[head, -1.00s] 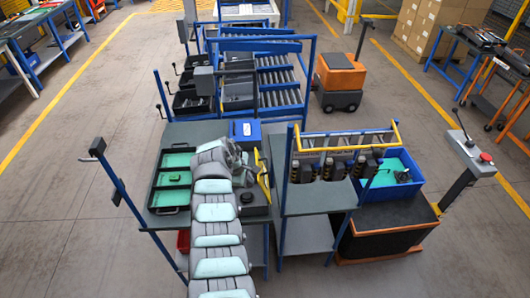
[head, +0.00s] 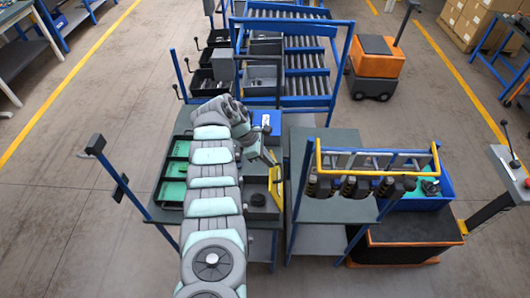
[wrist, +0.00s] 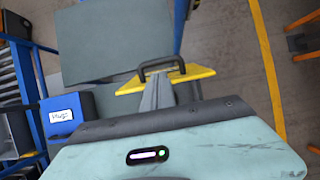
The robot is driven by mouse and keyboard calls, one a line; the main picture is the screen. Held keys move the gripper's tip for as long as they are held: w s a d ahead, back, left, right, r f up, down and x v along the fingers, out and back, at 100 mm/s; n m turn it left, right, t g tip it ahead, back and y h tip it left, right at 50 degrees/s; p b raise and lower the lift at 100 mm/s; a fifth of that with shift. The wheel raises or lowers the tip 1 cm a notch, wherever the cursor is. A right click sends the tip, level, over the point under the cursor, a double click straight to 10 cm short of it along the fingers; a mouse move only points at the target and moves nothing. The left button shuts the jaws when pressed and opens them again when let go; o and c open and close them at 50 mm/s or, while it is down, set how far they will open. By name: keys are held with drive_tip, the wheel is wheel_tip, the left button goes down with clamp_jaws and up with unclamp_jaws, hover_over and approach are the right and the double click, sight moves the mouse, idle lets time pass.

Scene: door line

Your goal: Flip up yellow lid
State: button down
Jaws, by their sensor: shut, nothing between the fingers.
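The yellow lid (head: 275,187) is a narrow panel with a dark handle, at the right side of a grey box (head: 261,212) on the grey table. In the head view it looks steeply tilted; its exact angle is unclear. In the wrist view the yellow lid (wrist: 203,74) shows as a strip with its black handle (wrist: 162,67) above it. My gripper (head: 270,158) is shut and empty, close to the lid's far end. In the wrist view my gripper (wrist: 157,92) overlaps the lid; I cannot tell whether they touch.
A blue bin (head: 266,122) with a white label stands behind the box. A black tray with green compartments (head: 173,170) lies to the left. A rack with a yellow frame (head: 375,172) stands to the right. A roller conveyor (head: 305,72) is behind.

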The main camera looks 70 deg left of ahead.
sight(274, 174)
drive_tip(key=shift+b+x, duration=0.5)
drive_tip(key=shift+x, duration=1.65)
drive_tip(key=shift+a, duration=0.1)
